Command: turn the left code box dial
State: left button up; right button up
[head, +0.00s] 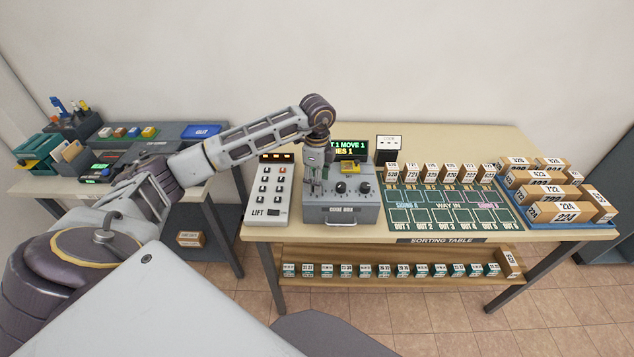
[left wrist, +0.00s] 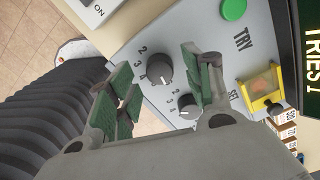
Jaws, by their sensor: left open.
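The grey code box (head: 340,211) sits on the sorting table. Its left dial (left wrist: 159,69), dark and round with numbers beside it, shows in the left wrist view; in the head view my gripper hides it. My left gripper (head: 315,187) points down over the box's left part. In the left wrist view its green-padded fingers (left wrist: 156,66) are open, one on each side of the left dial, with gaps visible. Whether they reach down to dial height I cannot tell. The middle dial (left wrist: 188,105) is close to one finger. The right dial (head: 364,187) is clear. My right gripper is out of view.
A green TRY button (left wrist: 233,8) and yellow SET part (left wrist: 262,88) are on the box. The LIFT panel (head: 267,190) stands close on the left, a green-text display (head: 352,149) behind. The green sorting board (head: 447,213) and numbered parcels (head: 567,212) are to the right.

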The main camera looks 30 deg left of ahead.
pick_arm(q)
notch_tip(320, 180, up, 10)
jog(key=shift+r, duration=0.25)
dwell(0.3)
dwell(0.5)
